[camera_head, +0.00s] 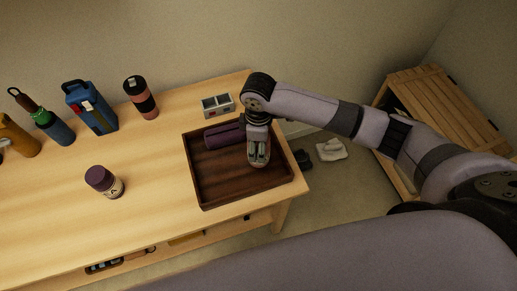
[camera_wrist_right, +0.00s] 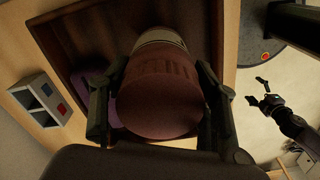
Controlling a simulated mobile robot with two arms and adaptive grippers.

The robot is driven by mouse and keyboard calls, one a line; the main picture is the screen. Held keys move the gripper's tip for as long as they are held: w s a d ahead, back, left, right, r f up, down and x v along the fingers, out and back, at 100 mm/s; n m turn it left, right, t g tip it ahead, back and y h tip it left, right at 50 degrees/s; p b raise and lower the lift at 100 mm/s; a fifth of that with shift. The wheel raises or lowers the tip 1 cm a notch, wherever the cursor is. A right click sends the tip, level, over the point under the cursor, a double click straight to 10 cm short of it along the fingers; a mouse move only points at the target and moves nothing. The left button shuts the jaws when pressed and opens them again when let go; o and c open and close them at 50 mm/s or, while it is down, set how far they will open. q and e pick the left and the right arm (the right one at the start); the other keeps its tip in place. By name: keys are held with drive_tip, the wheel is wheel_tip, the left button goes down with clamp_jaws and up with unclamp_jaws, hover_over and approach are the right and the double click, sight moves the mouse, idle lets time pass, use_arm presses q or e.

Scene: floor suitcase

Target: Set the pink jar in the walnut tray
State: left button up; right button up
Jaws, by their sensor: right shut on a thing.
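The walnut tray (camera_head: 210,198) lies at the right end of the wooden table. My right gripper (camera_head: 258,158) is over the tray, pointing down. In the right wrist view its two fingers (camera_wrist_right: 160,108) are shut on either side of the pink jar (camera_wrist_right: 158,100), which shows a dusky pink top and a paler band beyond it. The tray's dark floor (camera_wrist_right: 88,35) shows behind the jar. I cannot tell whether the jar touches it. The gripper hides most of the jar in the head view. My left gripper (camera_wrist_right: 262,92) shows with fingers apart in the wrist view, away from the tray.
A purple object (camera_head: 224,135) lies in the tray's back part. A grey divided box (camera_head: 217,105) stands just behind the tray. A purple-lidded jar (camera_head: 104,182), a pink-and-black tumbler (camera_head: 141,98) and a blue container (camera_head: 91,108) stand leftward. A wooden crate (camera_head: 430,95) is right.

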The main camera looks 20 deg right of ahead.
wheel_tip(320, 180, down, 4)
drive_tip(key=shift+r, duration=0.25)
use_arm(q)
drive_tip(key=shift+s+a+r, duration=0.1)
drive_tip(key=shift+s+r, duration=0.1)
drive_tip(key=shift+s, duration=0.05)
use_arm(e)
drive_tip(key=shift+f, duration=0.15)
drive_tip(key=o, duration=1.4)
drive_tip(key=shift+f, duration=0.1)
use_arm(q)
drive_tip(key=shift+s+a, duration=0.1)
drive_tip(key=shift+f+b, duration=0.45)
drive_tip(key=shift+f, duration=0.15)
use_arm(e)
wheel_tip(320, 180, up, 12)
drive_tip(key=shift+r, duration=0.15)
